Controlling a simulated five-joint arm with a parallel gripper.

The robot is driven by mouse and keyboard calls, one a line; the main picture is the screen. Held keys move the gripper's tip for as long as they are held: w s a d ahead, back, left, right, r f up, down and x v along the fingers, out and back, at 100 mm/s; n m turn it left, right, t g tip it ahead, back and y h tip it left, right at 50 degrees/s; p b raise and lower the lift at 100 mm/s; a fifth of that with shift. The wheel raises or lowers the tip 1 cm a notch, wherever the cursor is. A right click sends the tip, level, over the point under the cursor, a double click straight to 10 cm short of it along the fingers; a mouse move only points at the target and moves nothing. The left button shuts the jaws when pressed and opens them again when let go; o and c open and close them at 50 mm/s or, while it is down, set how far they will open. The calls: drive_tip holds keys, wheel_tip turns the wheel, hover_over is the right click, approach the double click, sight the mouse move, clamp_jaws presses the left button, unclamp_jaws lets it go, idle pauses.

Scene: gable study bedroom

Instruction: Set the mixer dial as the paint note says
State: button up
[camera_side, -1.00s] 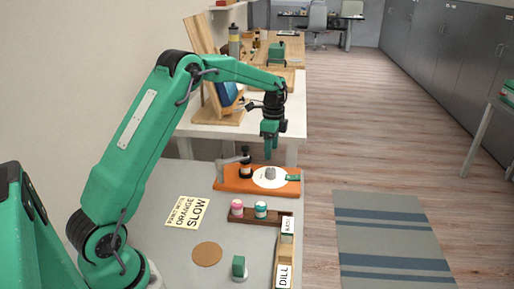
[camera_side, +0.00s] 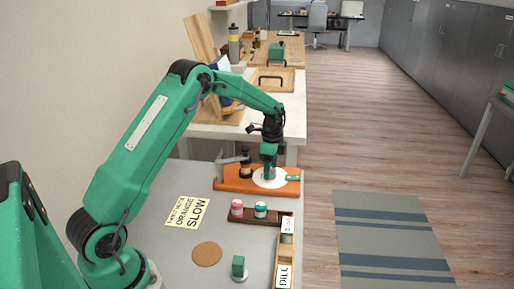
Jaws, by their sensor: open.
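The mixer (camera_side: 232,184) is an orange base at the far end of the grey table, with a white round disc (camera_side: 262,183) and a dark post with a grey lever at its left. The grey dial knob seen on the disc earlier is now hidden behind my gripper. My gripper (camera_side: 268,178) is open, pointing down over the disc at the knob's place; I cannot tell whether it touches it. A small green piece (camera_side: 293,178) sits at the disc's right. The yellow paint note (camera_side: 187,212) lies flat on the table and reads "ORANGE SLOW" under a heading.
A pink-topped jar (camera_side: 237,207) and a teal-topped jar (camera_side: 261,209) stand in a brown rack (camera_side: 274,219). A wooden tray with a "DILL" label (camera_side: 284,275), a green block (camera_side: 238,266) and a cork disc (camera_side: 207,254) are nearer. Clear table lies around the note.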

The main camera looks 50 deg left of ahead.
drive_tip(key=c, duration=1)
drive_tip(key=shift+n, duration=0.3)
drive_tip(key=n, duration=0.8)
drive_tip(key=shift+n, duration=0.4)
drive_tip(key=n, duration=0.4)
drive_tip(key=shift+s+n, duration=0.1)
drive_tip(key=shift+n, duration=0.2)
drive_tip(key=shift+n+t, duration=0.3)
drive_tip(key=shift+n, duration=1.7)
drive_tip(key=shift+a, duration=0.1)
